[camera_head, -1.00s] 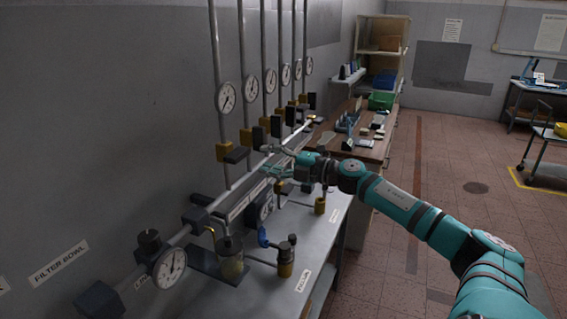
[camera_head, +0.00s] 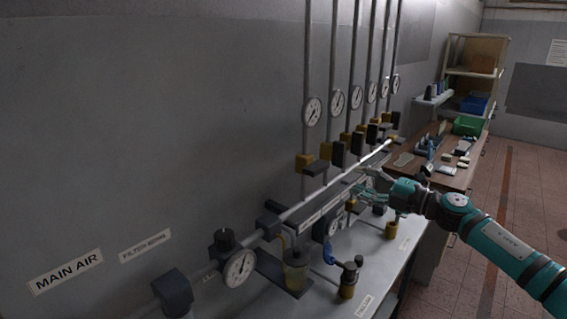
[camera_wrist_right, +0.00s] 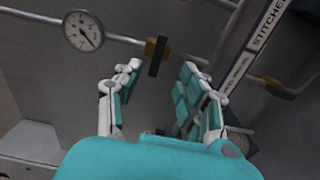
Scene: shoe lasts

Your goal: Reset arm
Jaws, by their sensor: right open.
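My right arm, teal and dark grey, comes in from the right in the head view. Its gripper (camera_head: 362,184) is beside the wall pipework, in front of the row of valves and above the grey bench. In the right wrist view the right gripper (camera_wrist_right: 160,85) is open, its two teal-padded fingers apart with nothing between them. A yellow valve with a dark handle (camera_wrist_right: 156,50) shows beyond the fingertips, and a round gauge (camera_wrist_right: 83,31) is to the left. My left gripper is not in view.
The horizontal pipe has a large gauge (camera_head: 240,268) and a filter bowl (camera_head: 297,270) at its near end. A fitting with a blue lever (camera_head: 331,256) stands on the grey bench (camera_head: 388,262). A wooden bench (camera_head: 455,178) with small items lies beyond. Floor is open at right.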

